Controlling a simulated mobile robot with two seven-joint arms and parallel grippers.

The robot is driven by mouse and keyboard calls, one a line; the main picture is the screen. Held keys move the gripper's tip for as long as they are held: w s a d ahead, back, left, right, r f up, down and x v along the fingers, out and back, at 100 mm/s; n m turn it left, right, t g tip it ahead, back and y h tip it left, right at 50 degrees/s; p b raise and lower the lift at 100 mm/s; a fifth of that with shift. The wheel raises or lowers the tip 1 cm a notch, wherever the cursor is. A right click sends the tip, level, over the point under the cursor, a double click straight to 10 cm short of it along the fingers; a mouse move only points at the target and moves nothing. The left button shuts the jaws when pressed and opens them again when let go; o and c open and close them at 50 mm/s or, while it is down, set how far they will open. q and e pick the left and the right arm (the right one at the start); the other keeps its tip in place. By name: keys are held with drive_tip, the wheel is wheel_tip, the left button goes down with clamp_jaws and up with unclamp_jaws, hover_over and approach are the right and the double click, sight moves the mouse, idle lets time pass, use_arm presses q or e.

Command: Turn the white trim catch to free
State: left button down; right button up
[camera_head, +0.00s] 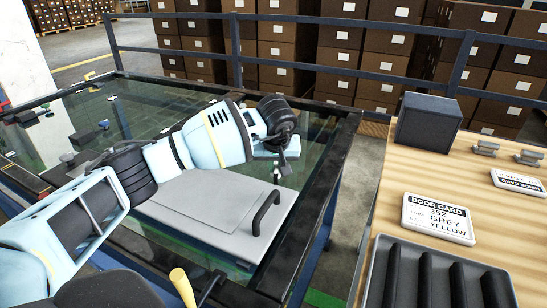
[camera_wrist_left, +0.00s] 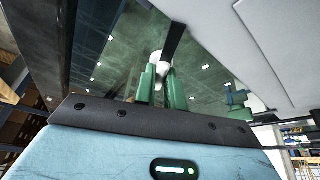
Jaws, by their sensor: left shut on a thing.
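My left gripper (camera_head: 277,166) is at the end of the arm reaching in from the left, low over the trolley, beside the grey panel. In the left wrist view the green fingers of the left gripper (camera_wrist_left: 160,88) are closed around a small white catch (camera_wrist_left: 158,64). A dark bar runs up and away from this catch. In the head view the wrist largely hides the catch, so I cannot tell which way it is turned. The grey panel (camera_head: 225,203) lies flat with a black handle (camera_head: 266,212). My right gripper is not in view.
A wooden bench (camera_head: 386,205) on the right carries a door card (camera_head: 438,218), a dark block (camera_head: 428,121) and a grey slotted tray (camera_head: 372,290). A blue rail (camera_head: 300,18) and stacked cartons stand behind the dark-framed glass.

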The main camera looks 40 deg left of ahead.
use_arm(q)
drive_tip(key=n+p, duration=0.2)
drive_tip(key=n+y, duration=0.1)
drive_tip(key=shift+w+d+r+n+g+p, duration=0.1)
drive_tip(key=shift+r+n+g+p, duration=0.2)
drive_tip(key=shift+n+g+p, duration=0.1)
drive_tip(key=n+g+p, duration=0.1)
drive_tip(key=n, duration=0.1)
drive_tip(key=shift+w+n+y, duration=0.1)
drive_tip(key=shift+n+y, duration=0.2)
drive_tip(key=shift+n, duration=0.1)
drive_tip(key=shift+f+n+g+p, duration=0.1)
drive_tip(key=shift+n+g+p, duration=0.3)
drive_tip(key=shift+n, duration=0.5)
drive_tip(key=n+g, duration=0.1)
drive_tip(key=n, duration=0.2)
drive_tip(key=shift+w+f+n, duration=0.1)
drive_tip(key=shift+n, duration=0.2)
drive_tip(key=shift+n+g, duration=0.4)
drive_tip(key=shift+n, duration=0.1)
drive_tip(key=c, duration=1.5)
unclamp_jaws()
